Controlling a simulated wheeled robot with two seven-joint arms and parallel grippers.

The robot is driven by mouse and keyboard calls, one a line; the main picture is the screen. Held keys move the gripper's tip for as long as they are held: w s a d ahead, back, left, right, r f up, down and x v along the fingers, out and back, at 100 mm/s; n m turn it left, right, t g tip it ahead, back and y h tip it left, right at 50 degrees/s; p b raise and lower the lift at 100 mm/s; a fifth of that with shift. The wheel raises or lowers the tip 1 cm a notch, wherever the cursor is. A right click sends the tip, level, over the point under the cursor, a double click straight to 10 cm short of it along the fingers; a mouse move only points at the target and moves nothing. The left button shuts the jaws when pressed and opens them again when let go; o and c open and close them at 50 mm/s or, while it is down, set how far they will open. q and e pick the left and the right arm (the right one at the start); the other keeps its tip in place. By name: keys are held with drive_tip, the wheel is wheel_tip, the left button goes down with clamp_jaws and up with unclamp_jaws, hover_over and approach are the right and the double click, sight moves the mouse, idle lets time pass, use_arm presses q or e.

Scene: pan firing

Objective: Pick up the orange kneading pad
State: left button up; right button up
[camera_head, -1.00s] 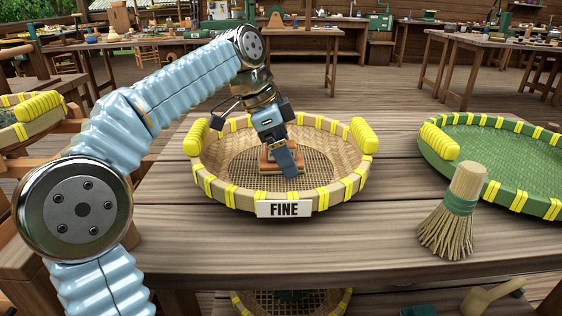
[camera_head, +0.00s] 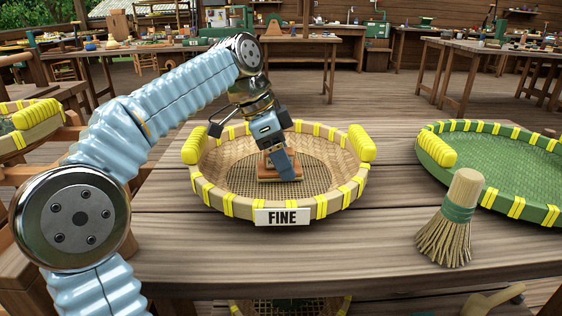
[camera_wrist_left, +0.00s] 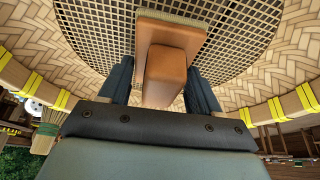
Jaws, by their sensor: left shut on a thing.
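The orange kneading pad (camera_head: 266,167), a block handle on a flat base, is inside the round woven basket (camera_head: 213,190) labelled FINE. It sits over the mesh floor. My left gripper (camera_head: 283,166) reaches down into the basket and is shut on the pad. In the left wrist view the pad's orange handle (camera_wrist_left: 165,72) lies between the two dark fingers of the gripper (camera_wrist_left: 162,92). The pad's flat base shows beyond the handle. The near finger hides part of the pad in the head view. My right gripper is not in view.
A green basket (camera_head: 440,148) with yellow handles lies at the right of the wooden table (camera_head: 370,255). A straw brush (camera_head: 447,235) stands upright in front of it. Another basket (camera_head: 36,116) is at the far left. The table front between basket and brush is clear.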

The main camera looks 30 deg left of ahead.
sight(287, 150)
use_arm(q)
wheel_tip(287, 150, up, 4)
drive_tip(key=shift+f+p, duration=0.1)
drive_tip(key=shift+p, duration=0.65)
drive_tip(key=s+d+r, duration=0.1)
drive_tip(key=s+r, duration=0.8)
drive_tip(key=s, duration=0.5)
drive_tip(key=shift+d, duration=0.4)
drive_tip(key=shift+r, duration=0.1)
